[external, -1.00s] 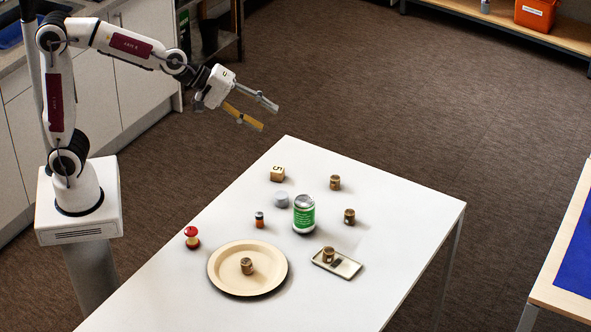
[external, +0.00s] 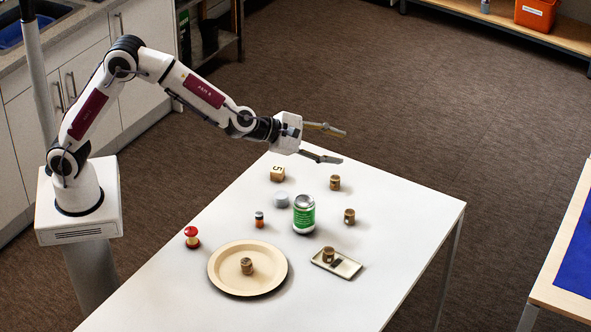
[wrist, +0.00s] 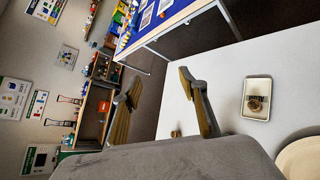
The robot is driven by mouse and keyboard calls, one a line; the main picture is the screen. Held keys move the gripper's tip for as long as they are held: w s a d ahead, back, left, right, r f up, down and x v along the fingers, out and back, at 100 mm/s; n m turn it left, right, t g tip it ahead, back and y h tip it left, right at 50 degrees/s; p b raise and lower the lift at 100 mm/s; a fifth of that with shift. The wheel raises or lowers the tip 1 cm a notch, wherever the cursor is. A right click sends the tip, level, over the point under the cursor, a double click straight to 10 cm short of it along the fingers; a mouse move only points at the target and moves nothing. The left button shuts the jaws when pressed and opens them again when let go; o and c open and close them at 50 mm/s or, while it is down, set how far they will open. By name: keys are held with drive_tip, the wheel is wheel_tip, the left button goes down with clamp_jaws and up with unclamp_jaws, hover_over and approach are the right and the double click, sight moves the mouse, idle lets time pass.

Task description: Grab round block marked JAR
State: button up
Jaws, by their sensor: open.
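Several small brown round blocks are on the white table. One (external: 335,182) is at the far side, one (external: 349,216) is right of the green can, one (external: 328,254) is on a small tray (external: 349,268), and one (external: 247,267) is on a round plate (external: 216,275). I cannot read a JAR mark on any. My gripper (external: 338,146) is open and empty, above the table's far end and apart from all blocks. In the wrist view its fingers (wrist: 160,77) are spread; the tray block (wrist: 255,103) is to their right, and another block (wrist: 176,134) shows low between them.
A green can (external: 304,216) stands mid-table. Near it are a grey round piece (external: 282,200), a small orange-and-dark jar (external: 259,219), a numbered cube (external: 277,174) and a red-topped piece (external: 192,237). A blue-topped table (external: 578,245) is at the right.

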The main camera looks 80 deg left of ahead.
drive_tip(key=w+f+n+y, duration=0.35)
drive_tip(key=f+n, duration=0.45)
drive_tip(key=f, duration=0.5)
drive_tip(key=n+g+y, duration=0.2)
drive_tip(key=n+y, duration=0.3)
drive_tip(key=n, duration=0.3)
approach(349, 213)
drive_tip(key=d+r, duration=0.1)
drive_tip(key=s+d+r, duration=0.1)
drive_tip(key=shift+s+r, duration=0.15)
drive_tip(key=shift+r, duration=0.1)
drive_tip(key=shift+s+a+f+g, duration=0.1)
drive_tip(key=shift+s+f+g, duration=0.2)
drive_tip(key=shift+f, duration=0.1)
drive_tip(key=shift+w, duration=0.1)
drive_tip(key=shift+x, duration=3.35)
drive_tip(key=shift+a, duration=0.1)
drive_tip(key=shift+x, duration=2.55)
